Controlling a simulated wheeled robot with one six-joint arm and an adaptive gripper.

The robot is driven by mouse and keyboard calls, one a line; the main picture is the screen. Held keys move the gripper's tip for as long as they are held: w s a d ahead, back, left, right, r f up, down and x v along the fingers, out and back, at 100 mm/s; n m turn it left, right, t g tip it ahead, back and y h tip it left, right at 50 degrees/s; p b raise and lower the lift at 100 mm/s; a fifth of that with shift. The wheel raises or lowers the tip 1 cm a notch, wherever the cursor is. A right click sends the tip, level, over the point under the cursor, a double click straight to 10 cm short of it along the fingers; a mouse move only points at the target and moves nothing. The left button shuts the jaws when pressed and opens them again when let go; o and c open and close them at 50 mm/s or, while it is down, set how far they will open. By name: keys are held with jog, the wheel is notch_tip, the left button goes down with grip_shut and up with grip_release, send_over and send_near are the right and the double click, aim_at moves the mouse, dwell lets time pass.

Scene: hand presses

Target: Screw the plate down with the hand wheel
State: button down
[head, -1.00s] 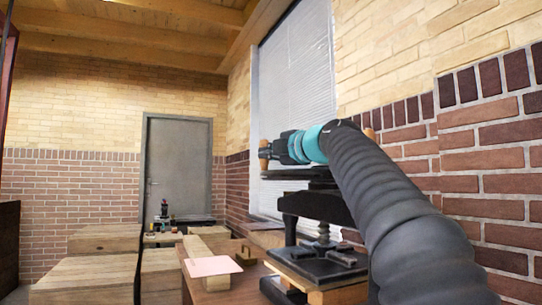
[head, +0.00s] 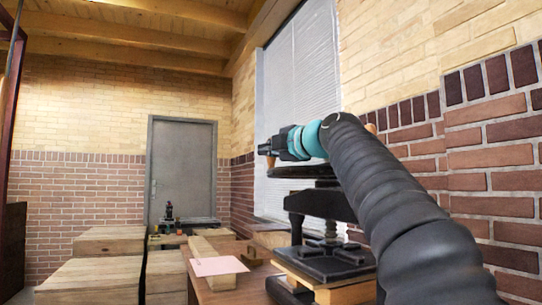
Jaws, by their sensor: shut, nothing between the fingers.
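The hand wheel (head: 295,171) is a dark disc on top of a black press (head: 320,204). A tan wooden knob (head: 271,161) stands at its left rim, and another (head: 371,128) shows behind my arm. My gripper (head: 262,149) is at the left knob, shut with nothing held. It partly covers the knob; I cannot tell whether they touch. A threaded screw (head: 330,230) runs below the press's crossbar to the dark plate (head: 335,262). The plate lies low, over a light wooden board (head: 325,283). My arm hides the wheel's right part.
A pink sheet (head: 218,266) and a wooden beam (head: 203,249) lie on the table left of the press. Wooden crates (head: 90,280) stand further left. A brick wall (head: 490,210) is close on the right. A grey door (head: 182,170) is at the back.

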jog(key=s+d+b, duration=0.3)
jog(key=s, duration=0.7)
jog(key=shift+s, duration=0.25)
jog(key=shift+s+d, duration=0.1)
